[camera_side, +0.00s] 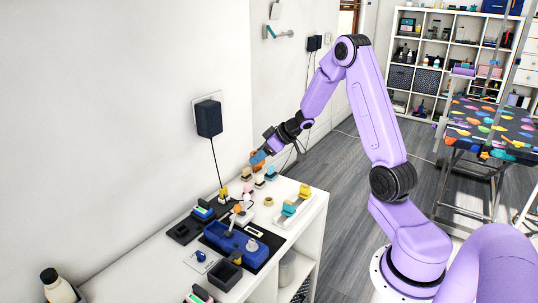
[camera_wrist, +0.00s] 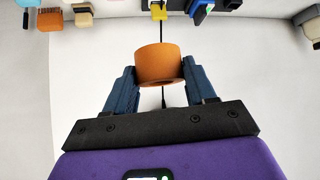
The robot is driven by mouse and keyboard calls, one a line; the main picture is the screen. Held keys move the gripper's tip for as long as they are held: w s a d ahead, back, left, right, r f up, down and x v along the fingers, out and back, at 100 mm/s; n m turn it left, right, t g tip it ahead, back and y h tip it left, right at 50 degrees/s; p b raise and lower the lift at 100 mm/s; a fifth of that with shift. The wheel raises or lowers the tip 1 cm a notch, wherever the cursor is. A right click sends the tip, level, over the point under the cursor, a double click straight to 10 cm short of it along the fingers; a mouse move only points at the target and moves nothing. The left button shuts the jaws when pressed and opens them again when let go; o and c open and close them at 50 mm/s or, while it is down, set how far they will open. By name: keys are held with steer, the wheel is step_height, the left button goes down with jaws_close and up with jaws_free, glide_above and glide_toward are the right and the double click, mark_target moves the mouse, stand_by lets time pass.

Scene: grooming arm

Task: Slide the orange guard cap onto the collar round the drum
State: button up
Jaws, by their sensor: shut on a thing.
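The orange guard cap (camera_wrist: 158,64) is a short, wide ring or cup with a dark opening facing my wrist camera. My gripper (camera_wrist: 160,76) is shut on it, one blue finger on each side. In the side view my gripper (camera_side: 262,157) holds the orange piece in the air near the wall, above the far end of the bench. I cannot clearly pick out the drum or its collar in either view.
The white bench (camera_side: 143,251) carries several small brushes and dark blocks. A beige ring (camera_side: 268,201) lies near its right side. A black box with a cable (camera_side: 209,118) hangs on the wall. In the wrist view, brushes and a yellow piece (camera_wrist: 159,13) line the top edge.

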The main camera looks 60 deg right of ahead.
steer(key=s+a+n+g+y, duration=0.3)
steer(key=s+a+n+g, duration=0.15)
steer(key=a+n, duration=0.35)
steer(key=s+a+n+g+y, duration=0.4)
steer(key=s+a+n, duration=0.25)
steer(key=a, duration=0.45)
steer(key=shift+f, duration=2.7)
steer(key=shift+d+f, duration=0.1)
steer(key=shift+f, duration=2.75)
steer(key=shift+f, duration=2.05)
steer(key=o, duration=1.4)
